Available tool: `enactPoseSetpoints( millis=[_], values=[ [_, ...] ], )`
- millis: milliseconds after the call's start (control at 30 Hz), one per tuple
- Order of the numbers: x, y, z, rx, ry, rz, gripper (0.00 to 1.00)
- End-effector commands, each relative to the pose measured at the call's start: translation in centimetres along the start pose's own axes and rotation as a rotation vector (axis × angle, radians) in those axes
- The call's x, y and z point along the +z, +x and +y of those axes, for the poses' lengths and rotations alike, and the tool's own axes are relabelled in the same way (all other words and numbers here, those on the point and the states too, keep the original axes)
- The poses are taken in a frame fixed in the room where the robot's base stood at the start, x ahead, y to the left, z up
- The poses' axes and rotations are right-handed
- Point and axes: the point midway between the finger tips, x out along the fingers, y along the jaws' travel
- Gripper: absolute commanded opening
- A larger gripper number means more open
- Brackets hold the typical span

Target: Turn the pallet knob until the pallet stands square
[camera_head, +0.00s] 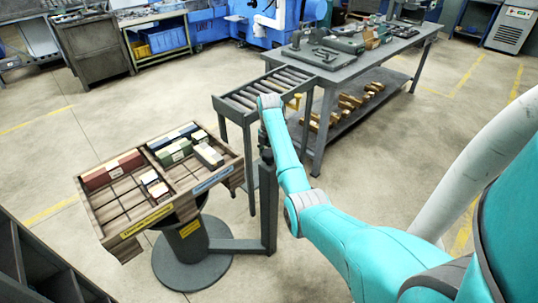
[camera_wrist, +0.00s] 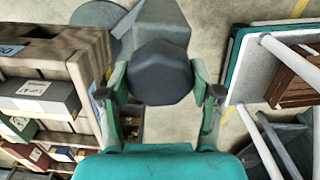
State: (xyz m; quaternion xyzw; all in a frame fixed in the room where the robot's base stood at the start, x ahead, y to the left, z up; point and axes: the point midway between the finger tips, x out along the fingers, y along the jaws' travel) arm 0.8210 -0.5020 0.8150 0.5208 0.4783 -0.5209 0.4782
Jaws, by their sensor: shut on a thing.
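The pallet (camera_head: 97,215) is a wooden tray on a round grey pedestal (camera_head: 180,265), turned at an angle in the head view. In the wrist view its wooden edge (camera_wrist: 85,45) fills the left side. The dark grey faceted pallet knob (camera_wrist: 160,70) lies between the fingers of my gripper (camera_wrist: 160,92), which is shut on it. In the head view my gripper is at the top of the grey post (camera_head: 268,215) beside the pallet; my arm partly hides it, and the knob cannot be made out there.
Red, green, blue and white boxes (camera_head: 112,171) stand in the pallet's compartments. A roller conveyor (camera_head: 243,100) and a grey workbench (camera_head: 375,60) stand behind the post. A dark shelf (camera_head: 35,265) is at the lower left. Floor between pallet and back benches is clear.

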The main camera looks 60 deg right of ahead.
Motion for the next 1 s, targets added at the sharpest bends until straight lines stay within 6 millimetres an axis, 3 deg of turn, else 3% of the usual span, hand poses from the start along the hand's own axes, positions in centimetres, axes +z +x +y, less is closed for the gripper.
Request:
enactPoseSetpoints(
  millis=[400,433,533,867,1000],
  values=[
    [0.0,0.0,0.0,0.000,-0.007,0.000,0.29],
    [0.0,0.0,0.0,0.000,-0.007,0.000,0.66],
    [0.0,0.0,0.0,0.000,-0.007,0.000,0.89],
    [0.0,-0.1,0.0,0.001,-0.007,0.000,0.89],
    [0.1,-1.3,0.1,0.002,-0.007,-0.001,0.89]
  ],
)
